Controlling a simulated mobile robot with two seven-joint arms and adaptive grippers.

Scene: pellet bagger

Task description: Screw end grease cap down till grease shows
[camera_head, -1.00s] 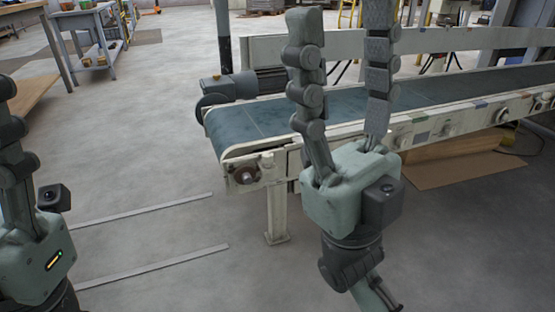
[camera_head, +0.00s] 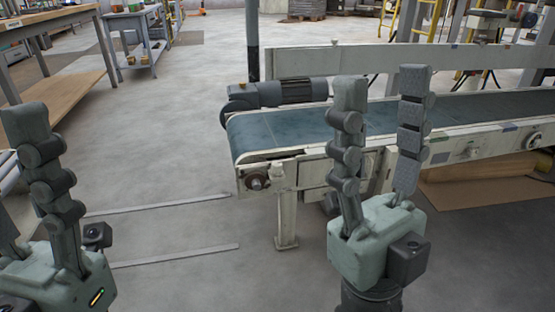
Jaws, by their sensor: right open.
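The near end of the conveyor (camera_head: 262,160) stands in the middle of the camera_head view. A round brown-grey fitting (camera_head: 256,182) sits on its end side plate, at the roller's axle. It is too small to tell whether it is the grease cap, and no grease can be made out. My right gripper (camera_head: 382,82) is open and empty, fingers upward, in front of the conveyor and right of that fitting. My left gripper (camera_head: 47,180) is at the lower left, fingers upward, apart and empty, well away from the conveyor. One of its fingers is cut off by the picture edge.
A dark motor (camera_head: 285,93) lies at the conveyor's far side. A pale support leg (camera_head: 286,215) stands below its near end. A workbench (camera_head: 75,85) and blue-grey trolley (camera_head: 135,40) are at upper left. Floor between bench and conveyor is clear, with flat pale strips (camera_head: 175,256).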

